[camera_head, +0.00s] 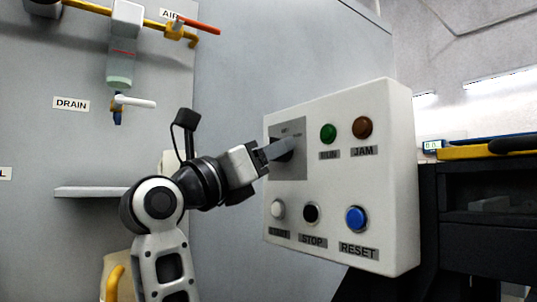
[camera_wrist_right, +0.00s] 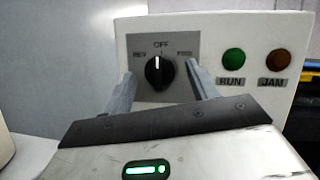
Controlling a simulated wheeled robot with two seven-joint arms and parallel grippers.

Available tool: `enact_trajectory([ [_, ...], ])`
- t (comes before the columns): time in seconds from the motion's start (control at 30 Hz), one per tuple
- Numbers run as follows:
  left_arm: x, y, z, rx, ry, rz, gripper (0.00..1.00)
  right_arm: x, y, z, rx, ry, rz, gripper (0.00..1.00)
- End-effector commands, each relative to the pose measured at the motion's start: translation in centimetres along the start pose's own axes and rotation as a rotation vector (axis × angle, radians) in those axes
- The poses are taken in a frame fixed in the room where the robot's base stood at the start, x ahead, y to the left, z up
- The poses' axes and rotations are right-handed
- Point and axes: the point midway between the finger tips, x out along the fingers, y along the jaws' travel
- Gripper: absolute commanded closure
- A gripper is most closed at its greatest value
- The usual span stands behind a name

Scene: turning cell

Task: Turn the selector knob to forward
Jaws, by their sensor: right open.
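In the head view my right gripper (camera_head: 279,149) reaches the plate on the white control box (camera_head: 350,190) and covers most of the knob. In the right wrist view the open fingers of my right gripper (camera_wrist_right: 160,90) stand on either side of the knob, with a gap visible on both sides. I cannot tell how far the fingertips are from the plate. My left gripper is not in view.
The box also bears a green RUN lamp (camera_head: 328,133), a brown JAM lamp (camera_head: 363,127), and white START (camera_head: 278,209), black STOP (camera_head: 311,213) and blue RESET (camera_head: 356,219) buttons. A grey shelf (camera_head: 92,192) and DRAIN valve (camera_head: 134,101) are at left. A dark cart (camera_head: 470,215) stands at right.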

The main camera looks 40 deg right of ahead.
Motion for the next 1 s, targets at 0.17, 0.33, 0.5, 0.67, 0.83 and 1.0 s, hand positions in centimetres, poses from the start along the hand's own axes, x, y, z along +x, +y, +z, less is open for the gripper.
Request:
enact_trajectory([
  [0.17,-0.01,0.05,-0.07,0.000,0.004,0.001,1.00,0.84,-0.02,0.02,0.000,0.000,0.000,0.42],
  [0.33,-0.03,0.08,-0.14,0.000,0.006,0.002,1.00,0.88,-0.01,0.01,0.000,0.000,0.000,0.42],
  [0.5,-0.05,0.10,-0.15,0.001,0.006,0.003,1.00,0.85,-0.01,0.01,0.000,0.000,0.000,0.69],
  [0.67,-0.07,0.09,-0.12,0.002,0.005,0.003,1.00,0.83,0.00,0.00,0.000,0.000,0.001,0.86],
  [0.83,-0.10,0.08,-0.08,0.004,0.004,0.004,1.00,0.81,0.03,-0.01,0.012,0.000,-0.004,0.86],
  [1.0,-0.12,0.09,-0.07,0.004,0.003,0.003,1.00,0.80,0.09,-0.06,0.062,-0.002,-0.026,0.86],
])
